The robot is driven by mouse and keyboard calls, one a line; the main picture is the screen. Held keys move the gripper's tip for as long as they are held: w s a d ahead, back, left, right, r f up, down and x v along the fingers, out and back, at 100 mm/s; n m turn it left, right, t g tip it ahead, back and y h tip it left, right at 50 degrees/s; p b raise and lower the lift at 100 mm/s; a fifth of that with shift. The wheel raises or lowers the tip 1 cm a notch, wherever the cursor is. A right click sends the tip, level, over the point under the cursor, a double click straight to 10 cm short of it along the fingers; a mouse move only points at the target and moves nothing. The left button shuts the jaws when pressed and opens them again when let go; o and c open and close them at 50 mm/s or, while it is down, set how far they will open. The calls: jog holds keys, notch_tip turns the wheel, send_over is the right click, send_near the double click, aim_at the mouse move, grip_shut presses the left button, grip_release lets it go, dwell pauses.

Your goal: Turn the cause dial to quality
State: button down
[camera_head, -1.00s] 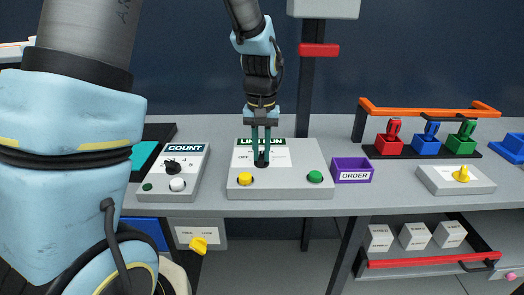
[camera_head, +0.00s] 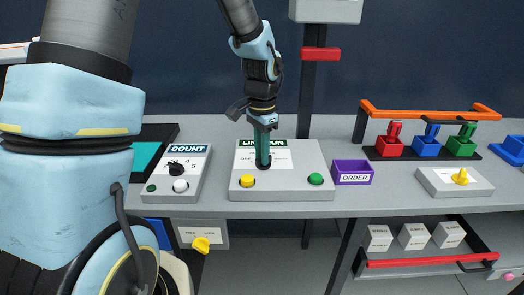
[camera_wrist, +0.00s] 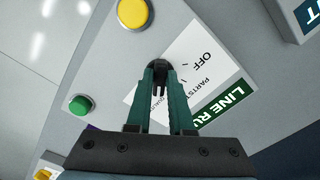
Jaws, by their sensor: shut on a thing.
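The black dial knob (camera_head: 264,167) sits on the white label of the grey line panel box (camera_head: 300,190). My gripper (camera_head: 262,160) reaches down from above and is shut on this knob. In the wrist view, both green fingertips (camera_wrist: 156,76) press on either side of the dark knob (camera_wrist: 156,65). Beside it the label (camera_wrist: 190,64) shows "OFF" and "PARTS", with a smaller word beneath that is partly hidden by the fingers. The knob's pointing direction cannot be told.
A yellow button (camera_head: 247,181) and a green button (camera_head: 315,179) flank the dial. The count box (camera_head: 183,160) stands to the left. A purple order bin (camera_head: 352,172) and a box with a yellow knob (camera_head: 461,177) are to the right.

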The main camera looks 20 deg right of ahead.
jog(key=shift+m, duration=0.6)
jog(key=c, duration=0.8)
grip_release()
jog(key=shift+r, duration=0.1)
notch_tip(320, 180, up, 11)
jog(key=b, duration=0.2)
jog(key=shift+f, duration=0.2)
jog(key=s+a+f+n, duration=0.2)
jog(key=a+f+n, duration=0.2)
jog(key=a+n, duration=0.3)
jog(key=s+a+f+n+t, duration=0.1)
jog(key=a+f+n, duration=0.3)
jog(key=a, duration=1.4)
jog(key=s+n, duration=0.1)
jog(key=n, duration=0.2)
jog(key=shift+s+f+n+t, duration=0.2)
jog(key=shift+n+t, duration=0.1)
jog(key=shift+n, duration=0.1)
